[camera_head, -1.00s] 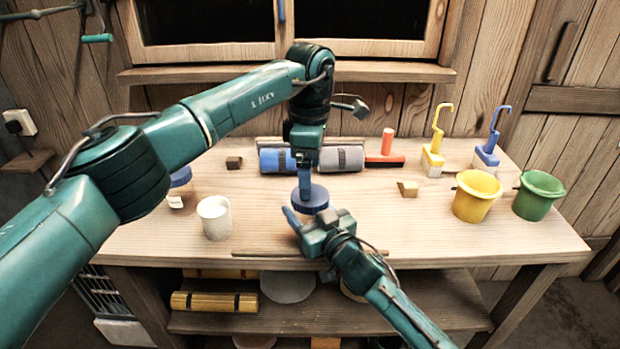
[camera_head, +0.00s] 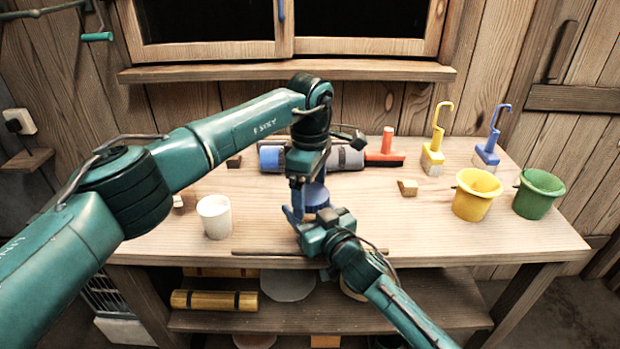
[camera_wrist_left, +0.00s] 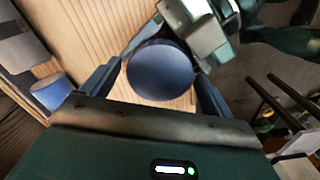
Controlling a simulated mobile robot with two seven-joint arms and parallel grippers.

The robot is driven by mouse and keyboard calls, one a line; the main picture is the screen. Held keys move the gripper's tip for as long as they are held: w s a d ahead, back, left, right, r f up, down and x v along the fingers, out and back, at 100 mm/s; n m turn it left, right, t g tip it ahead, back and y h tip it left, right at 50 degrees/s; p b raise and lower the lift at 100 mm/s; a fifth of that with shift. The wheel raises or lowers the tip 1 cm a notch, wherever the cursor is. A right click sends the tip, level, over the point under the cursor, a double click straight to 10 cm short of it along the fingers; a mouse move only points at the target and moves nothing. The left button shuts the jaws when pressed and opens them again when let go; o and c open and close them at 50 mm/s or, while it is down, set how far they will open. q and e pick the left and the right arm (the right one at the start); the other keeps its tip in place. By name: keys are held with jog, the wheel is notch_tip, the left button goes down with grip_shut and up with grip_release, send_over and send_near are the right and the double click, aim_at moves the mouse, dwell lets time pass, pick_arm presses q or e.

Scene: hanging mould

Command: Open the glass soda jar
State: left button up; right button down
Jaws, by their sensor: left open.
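A jar with a round dark blue lid (camera_head: 317,197) stands at the front middle of the workbench; its body is mostly hidden. In the left wrist view the lid (camera_wrist_left: 160,69) lies between the two fingers of my left gripper (camera_wrist_left: 158,72), which is open, with a gap visible on each side. In the head view my left gripper (camera_head: 308,192) points down over the lid. My right gripper (camera_head: 308,217) is low at the jar's front; a blue fingertip shows to its left. Whether it grips the jar is hidden.
The workbench (camera_head: 400,230) holds a white cup (camera_head: 214,216) on the left, and a yellow bucket (camera_head: 475,195) and a green bucket (camera_head: 538,194) on the right.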

pick_arm(q)
jog(key=shift+c, duration=0.5)
jog(key=c, duration=0.9)
jog(key=shift+n, duration=1.6)
jog(key=o, duration=1.1)
